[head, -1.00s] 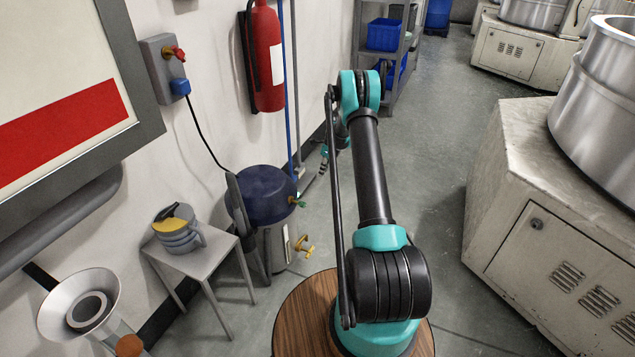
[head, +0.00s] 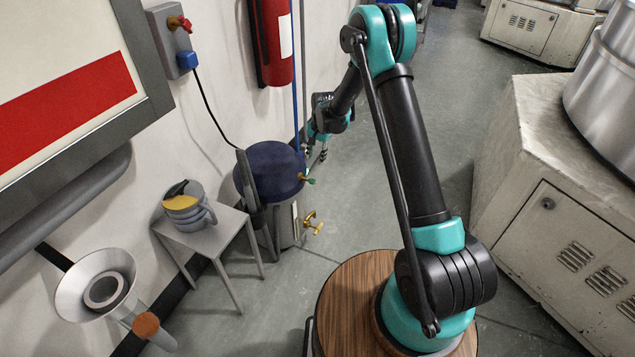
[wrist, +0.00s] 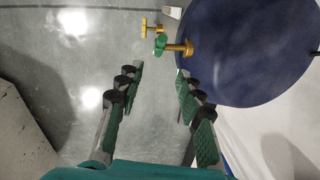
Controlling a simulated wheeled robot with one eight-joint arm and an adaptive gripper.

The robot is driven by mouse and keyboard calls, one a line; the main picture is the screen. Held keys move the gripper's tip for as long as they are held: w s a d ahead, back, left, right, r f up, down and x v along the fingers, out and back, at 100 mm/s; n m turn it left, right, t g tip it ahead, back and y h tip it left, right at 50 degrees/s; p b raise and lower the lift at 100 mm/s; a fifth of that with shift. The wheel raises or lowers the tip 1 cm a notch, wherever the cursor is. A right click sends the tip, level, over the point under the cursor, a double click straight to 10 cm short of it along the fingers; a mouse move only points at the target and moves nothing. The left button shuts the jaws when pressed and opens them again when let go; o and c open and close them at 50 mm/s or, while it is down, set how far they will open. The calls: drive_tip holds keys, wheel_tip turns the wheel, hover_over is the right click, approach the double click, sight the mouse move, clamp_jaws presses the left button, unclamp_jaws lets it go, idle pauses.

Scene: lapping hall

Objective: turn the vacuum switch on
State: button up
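A grey switch box (head: 160,43) with a red rotary knob (head: 180,23) is on the wall at the upper left in the head view. A blue plug (head: 187,60) with a black cable sits at its lower edge. A navy round vessel (head: 268,172) stands below, with a green-handled brass tap (head: 308,180) on its side. My gripper (head: 318,154) is beside the vessel, well away from the knob. In the wrist view my gripper (wrist: 158,76) is open and empty, its fingers apart, with the green tap (wrist: 160,44) just beyond the tips. The box is not in the wrist view.
A small grey table (head: 208,235) with a grey and yellow jug (head: 185,209) stands by the wall. A red fire extinguisher (head: 270,40) hangs right of the box. A brass tap (head: 313,223) sticks out low. A large pale machine (head: 540,180) is at right; floor between is clear.

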sight(312, 182)
drive_tip(key=f, duration=0.5)
drive_tip(key=a+f, duration=0.1)
drive_tip(key=f, duration=0.4)
drive_tip(key=w+a+f, duration=0.1)
drive_tip(key=f, duration=0.5)
drive_tip(key=shift+c, duration=0.4)
clamp_jaws()
